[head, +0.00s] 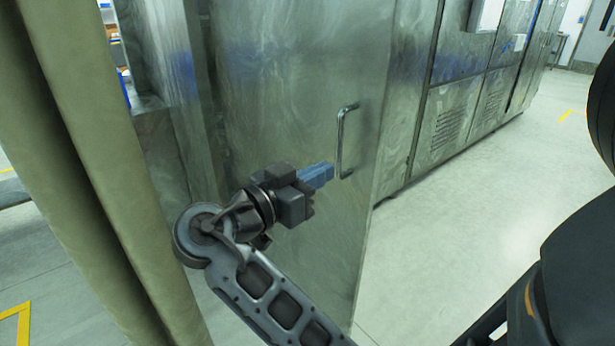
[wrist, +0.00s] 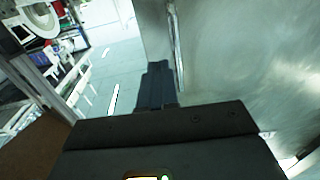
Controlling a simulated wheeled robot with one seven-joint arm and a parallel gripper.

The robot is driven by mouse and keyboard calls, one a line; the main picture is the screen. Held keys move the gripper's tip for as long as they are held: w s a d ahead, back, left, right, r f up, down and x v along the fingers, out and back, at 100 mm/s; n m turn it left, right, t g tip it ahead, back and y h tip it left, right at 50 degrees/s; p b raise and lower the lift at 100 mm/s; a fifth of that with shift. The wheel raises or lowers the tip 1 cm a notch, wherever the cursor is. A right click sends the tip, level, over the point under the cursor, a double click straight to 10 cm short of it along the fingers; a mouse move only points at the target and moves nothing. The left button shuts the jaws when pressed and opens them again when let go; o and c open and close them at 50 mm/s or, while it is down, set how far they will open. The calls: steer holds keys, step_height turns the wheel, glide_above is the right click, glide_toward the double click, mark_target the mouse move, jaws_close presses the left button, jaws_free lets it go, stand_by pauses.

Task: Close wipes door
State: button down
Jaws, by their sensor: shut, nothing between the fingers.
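A tall metal door (head: 285,90) with a cloudy grey-green surface stands in the middle of the head view. A vertical bar handle (head: 343,142) is fixed near its right edge. My gripper (head: 328,172), with blue fingers, is shut and empty, its tips just left of the handle's lower part in the head view. In the wrist view the gripper (wrist: 157,75) points up beside the handle (wrist: 177,50), and the door surface (wrist: 245,60) fills the right side. I cannot tell whether the fingers touch the handle or door.
Olive-green hanging strips (head: 75,120) stand at the left. A row of metal cabinets (head: 455,110) runs back at the upper right. The pale floor (head: 460,210) right of the door is clear. Shelving (wrist: 60,80) shows left in the wrist view.

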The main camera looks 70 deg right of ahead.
mark_target(362, 151)
steer(key=p+x, duration=0.1)
steer(key=x, duration=0.7)
steer(key=shift+s+d, duration=0.2)
steer(key=shift+d, duration=0.2)
